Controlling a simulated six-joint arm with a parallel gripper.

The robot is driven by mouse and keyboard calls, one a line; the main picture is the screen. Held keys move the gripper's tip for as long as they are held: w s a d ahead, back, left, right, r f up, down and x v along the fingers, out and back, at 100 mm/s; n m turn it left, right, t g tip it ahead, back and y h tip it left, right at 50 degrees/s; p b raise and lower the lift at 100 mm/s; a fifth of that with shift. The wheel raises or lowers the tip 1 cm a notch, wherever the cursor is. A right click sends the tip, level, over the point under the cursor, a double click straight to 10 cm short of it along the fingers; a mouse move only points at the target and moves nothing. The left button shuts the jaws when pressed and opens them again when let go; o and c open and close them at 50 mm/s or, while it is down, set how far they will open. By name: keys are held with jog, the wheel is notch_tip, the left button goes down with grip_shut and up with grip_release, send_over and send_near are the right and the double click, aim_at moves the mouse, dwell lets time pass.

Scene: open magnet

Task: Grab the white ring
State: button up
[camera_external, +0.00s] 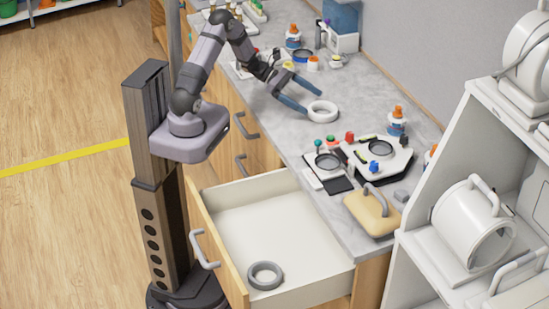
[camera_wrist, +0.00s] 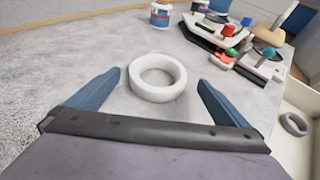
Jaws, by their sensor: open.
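The white ring (camera_external: 322,117) lies flat on the grey counter, left of the devices with round dark discs. In the wrist view the white ring (camera_wrist: 158,92) sits just beyond and between my fingertips, with a gap on both sides. My gripper (camera_external: 306,97) is open and empty, its blue fingers spread, low over the counter beside the ring. In the wrist view my gripper (camera_wrist: 160,80) shows one blue finger on each side. One fingertip appears close to the ring in the external view; I cannot tell whether it touches.
An open drawer (camera_external: 225,196) below holds a grey ring (camera_external: 265,276). Devices (camera_external: 375,158) and a tan block with a handle (camera_external: 371,212) stand along the counter. A bottle with a blue label (camera_wrist: 161,15) stands behind the ring. Bare counter (camera_wrist: 100,55) lies left of the ring.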

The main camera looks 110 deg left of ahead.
aim_at(319, 106)
jog(key=shift+f+b+x, duration=0.25)
jog(key=shift+b+x, duration=0.8)
jog(key=shift+x, duration=1.25)
jog(key=shift+w, duration=0.2)
jog(key=shift+a, duration=0.1)
jog(key=c, duration=1.1)
jog(key=shift+r, duration=0.1)
